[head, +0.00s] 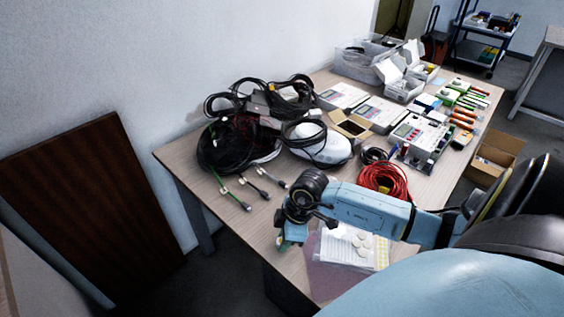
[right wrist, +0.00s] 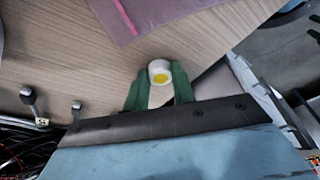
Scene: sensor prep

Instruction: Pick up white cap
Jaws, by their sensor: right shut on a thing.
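My right gripper (right wrist: 160,80) has two green fingers shut on a small round white cap (right wrist: 159,70) with a yellow centre. The cap sits between the fingertips, over the wood table top in the right wrist view. In the head view my right gripper (head: 290,238) is at the table's near edge, and the cap in it is hidden there. Several pale round caps (head: 362,240) lie on a white sheet or packet beside my right forearm. My left gripper is not in view.
A pink-purple sheet (right wrist: 160,14) lies near the held cap. Loose cable ends (head: 232,190) and black cable coils (head: 240,135) are to the left, a red coil (head: 383,181) behind my arm. Boxes, devices and tools crowd the far table. Bare wood (head: 185,160) shows at the left corner.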

